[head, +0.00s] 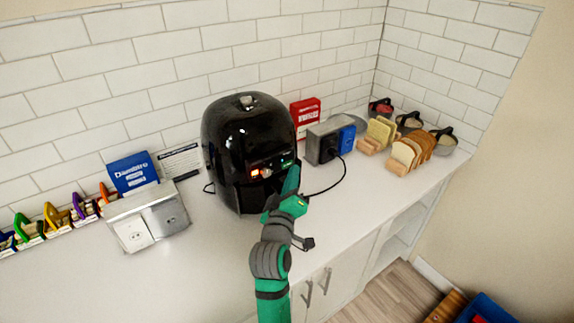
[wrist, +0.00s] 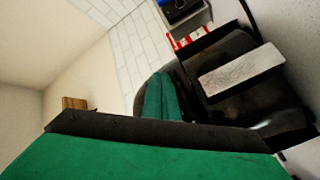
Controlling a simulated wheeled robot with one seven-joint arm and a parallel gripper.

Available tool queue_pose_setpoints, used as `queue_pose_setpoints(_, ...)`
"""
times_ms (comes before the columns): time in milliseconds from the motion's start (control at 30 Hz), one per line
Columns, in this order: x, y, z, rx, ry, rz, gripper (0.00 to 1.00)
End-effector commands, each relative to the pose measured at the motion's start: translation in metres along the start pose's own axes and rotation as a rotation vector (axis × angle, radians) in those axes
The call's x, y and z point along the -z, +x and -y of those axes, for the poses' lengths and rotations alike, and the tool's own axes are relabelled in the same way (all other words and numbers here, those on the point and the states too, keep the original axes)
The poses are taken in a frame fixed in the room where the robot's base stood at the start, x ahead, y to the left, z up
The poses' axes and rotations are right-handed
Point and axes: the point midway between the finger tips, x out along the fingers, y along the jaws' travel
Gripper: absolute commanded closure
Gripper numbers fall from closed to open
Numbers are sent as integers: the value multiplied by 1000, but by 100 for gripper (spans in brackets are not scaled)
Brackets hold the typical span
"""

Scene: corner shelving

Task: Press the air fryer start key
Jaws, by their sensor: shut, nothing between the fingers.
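The black air fryer (head: 235,135) stands on the counter against the tiled wall. Small lit keys, red and green, show on its front panel (head: 262,172). My gripper (head: 292,172) is shut and empty, with its tip at the right side of that front panel. I cannot tell whether the tip touches a key, and the arm hides part of the lower front. In the wrist view the green fingers of my gripper (wrist: 162,98) lie together against the dark body of the air fryer (wrist: 225,55).
A grey outlet box (head: 318,143) with a black plug and cable stands right of the fryer, by a red box (head: 304,112). Bread slices (head: 408,152) and dark-handled containers (head: 443,142) fill the right end. Another outlet box (head: 147,218) is at left. The front counter is mostly clear.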

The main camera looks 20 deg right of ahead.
Motion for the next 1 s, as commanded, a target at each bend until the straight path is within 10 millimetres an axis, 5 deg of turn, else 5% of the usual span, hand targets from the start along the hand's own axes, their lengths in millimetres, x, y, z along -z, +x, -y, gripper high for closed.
queue_pose_setpoints(1000,3,6,3,-2,0,2,100)
